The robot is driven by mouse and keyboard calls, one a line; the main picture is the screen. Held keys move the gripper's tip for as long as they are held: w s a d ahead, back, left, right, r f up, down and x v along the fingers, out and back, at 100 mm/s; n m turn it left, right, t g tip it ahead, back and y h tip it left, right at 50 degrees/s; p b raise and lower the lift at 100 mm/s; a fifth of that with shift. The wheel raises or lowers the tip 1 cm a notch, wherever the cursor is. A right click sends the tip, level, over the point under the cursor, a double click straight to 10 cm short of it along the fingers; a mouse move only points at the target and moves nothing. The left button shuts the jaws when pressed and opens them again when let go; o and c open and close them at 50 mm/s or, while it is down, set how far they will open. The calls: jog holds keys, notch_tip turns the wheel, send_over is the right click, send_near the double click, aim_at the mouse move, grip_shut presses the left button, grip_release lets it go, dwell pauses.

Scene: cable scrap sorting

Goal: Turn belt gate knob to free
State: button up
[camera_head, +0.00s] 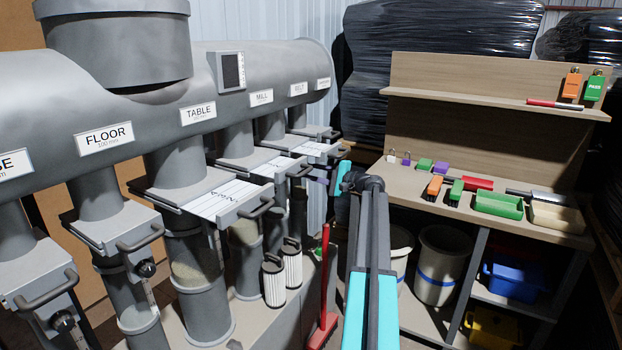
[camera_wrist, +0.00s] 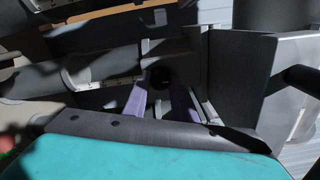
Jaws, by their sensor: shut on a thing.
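The row of pipe gates runs along the left in the head view. The BELT label (camera_head: 298,89) is on the grey duct, and the belt gate (camera_head: 316,149) is a pale slide plate far along the row. My gripper (camera_head: 319,175) reaches in below and beside that gate, small and partly hidden by my arm. In the wrist view, the purple fingers of my gripper (camera_wrist: 161,103) stand on either side of a dark round knob (camera_wrist: 160,77), shut on it. The knob's marking and its turned position cannot be read.
Other gates labelled FLOOR (camera_head: 109,136), TABLE (camera_head: 198,112) and MILL (camera_head: 261,97) stand nearer, with protruding handles. A red-handled tool (camera_head: 325,285) stands beside the pipes. A wooden workbench (camera_head: 407,176) with trays and tags is at right.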

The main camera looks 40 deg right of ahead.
jog(key=shift+n, duration=0.3)
jog(key=o, duration=1)
jog(key=shift+o, duration=0.2)
jog(key=v, duration=1.3)
jog(key=shift+s, duration=0.4)
jog(key=shift+f, duration=0.1)
